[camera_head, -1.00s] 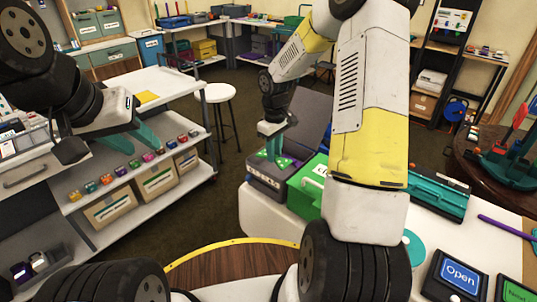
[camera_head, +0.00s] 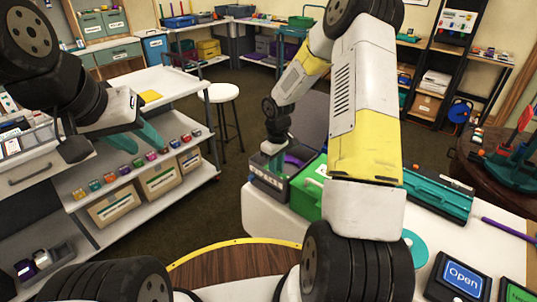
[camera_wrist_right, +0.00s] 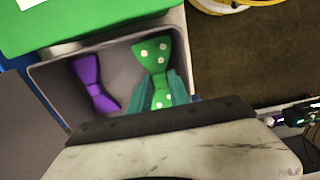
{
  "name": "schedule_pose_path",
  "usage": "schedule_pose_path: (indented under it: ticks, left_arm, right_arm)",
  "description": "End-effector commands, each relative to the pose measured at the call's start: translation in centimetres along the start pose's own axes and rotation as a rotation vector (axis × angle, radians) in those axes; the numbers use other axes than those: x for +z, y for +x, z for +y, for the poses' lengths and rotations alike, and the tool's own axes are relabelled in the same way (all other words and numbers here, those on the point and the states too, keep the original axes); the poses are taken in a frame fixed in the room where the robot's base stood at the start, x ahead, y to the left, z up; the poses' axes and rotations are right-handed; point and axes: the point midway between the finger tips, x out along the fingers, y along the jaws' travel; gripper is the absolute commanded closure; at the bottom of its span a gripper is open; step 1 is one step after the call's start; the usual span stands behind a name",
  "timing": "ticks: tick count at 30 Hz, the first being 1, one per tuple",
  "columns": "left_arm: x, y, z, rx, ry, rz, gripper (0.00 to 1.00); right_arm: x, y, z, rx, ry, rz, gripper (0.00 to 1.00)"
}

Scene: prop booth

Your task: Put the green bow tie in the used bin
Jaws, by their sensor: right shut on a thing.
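The green bow tie with white dots (camera_wrist_right: 157,58) lies in a grey open bin (camera_wrist_right: 50,92), seen in the right wrist view. My right gripper (camera_wrist_right: 160,92) is shut on it, with teal fingers on both sides of its lower part. A purple bow tie (camera_wrist_right: 95,83) lies to its left in the same bin. In the head view my right gripper (camera_head: 275,160) reaches down into the grey bin (camera_head: 268,188), whose front label is unreadable. My left gripper (camera_head: 138,140) is open and empty, by the white shelf cart at left.
A green box (camera_head: 308,190) stands right beside the grey bin on the white table (camera_head: 262,218). A teal tray (camera_head: 438,195) and an "Open" sign (camera_head: 461,275) are further right. A white stool (camera_head: 222,93) stands behind the cart (camera_head: 180,82).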

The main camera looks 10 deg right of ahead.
Motion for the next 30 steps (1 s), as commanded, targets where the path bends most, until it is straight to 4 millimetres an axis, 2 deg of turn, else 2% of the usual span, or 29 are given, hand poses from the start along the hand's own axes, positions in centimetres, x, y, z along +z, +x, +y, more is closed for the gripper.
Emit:
schedule_pose_path:
  ticks: [8,9,10,11,22,26,30]
  left_arm:
    - [0.0,0.0,0.0,0.0,0.0,0.0,0.64]
    - [0.0,0.0,0.0,0.0,0.0,0.0,0.64]
    - [0.0,0.0,0.0,0.0,0.0,0.0,0.64]
    - [0.0,0.0,0.0,0.0,0.0,0.0,0.64]
    - [0.0,0.0,0.0,0.0,0.0,0.0,0.64]
    - [0.0,0.0,0.0,0.0,0.0,0.0,0.64]
    - [0.0,0.0,0.0,0.0,0.0,0.0,0.64]
  right_arm:
    - [0.0,0.7,0.0,0.0,0.0,-0.001,1.0]
    - [0.0,0.7,0.0,0.0,0.0,-0.001,0.76]
    - [0.0,0.7,0.0,0.0,0.0,-0.001,0.7]
    - [0.0,0.7,0.0,0.0,0.0,-0.001,0.68]
    - [0.0,0.1,0.0,0.001,0.001,0.001,0.68]
    - [-0.1,-1.7,0.1,0.004,0.001,0.002,0.68]
    - [0.0,-4.8,0.1,0.004,0.003,0.003,0.68]
